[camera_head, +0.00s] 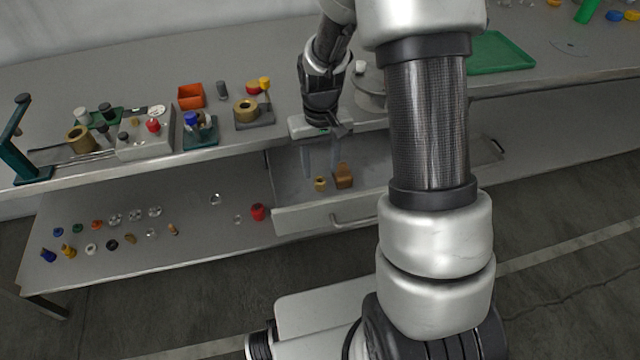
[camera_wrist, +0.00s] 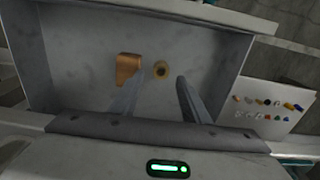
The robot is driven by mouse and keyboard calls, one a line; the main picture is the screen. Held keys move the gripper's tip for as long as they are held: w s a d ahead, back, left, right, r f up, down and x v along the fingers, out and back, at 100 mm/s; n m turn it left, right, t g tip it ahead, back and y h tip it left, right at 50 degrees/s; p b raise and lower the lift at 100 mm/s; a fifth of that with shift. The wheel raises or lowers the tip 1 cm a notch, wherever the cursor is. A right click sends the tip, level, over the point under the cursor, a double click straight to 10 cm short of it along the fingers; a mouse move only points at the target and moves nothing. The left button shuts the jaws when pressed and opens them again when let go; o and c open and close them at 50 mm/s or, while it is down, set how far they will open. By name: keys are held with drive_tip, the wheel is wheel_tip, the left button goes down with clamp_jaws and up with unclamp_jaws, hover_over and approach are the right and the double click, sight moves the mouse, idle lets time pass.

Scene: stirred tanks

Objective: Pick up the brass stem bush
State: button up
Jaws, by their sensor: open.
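The brass stem bush (camera_head: 320,183) is a small gold ring-like piece on the floor of the open drawer (camera_head: 290,219). In the wrist view the bush (camera_wrist: 161,69) shows its dark bore from above. My gripper (camera_head: 321,172) reaches down into the drawer, with its fingers apart. I cannot tell how far above the bush the fingertips are. A brown-orange block (camera_head: 343,176) lies close beside the bush; it also shows in the wrist view (camera_wrist: 127,68).
The drawer walls stand around the bush, and the bench top (camera_head: 230,145) overhangs behind. A red part (camera_head: 258,211) lies on the lower shelf (camera_head: 190,258) left of the drawer, with several small parts further left. The drawer floor around the two pieces is mostly clear.

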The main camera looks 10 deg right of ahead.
sight(320, 177)
wheel_tip(320, 177, down, 4)
drive_tip(key=shift+s+a+f+b, duration=0.1)
drive_tip(key=shift+b, duration=0.25)
clamp_jaws()
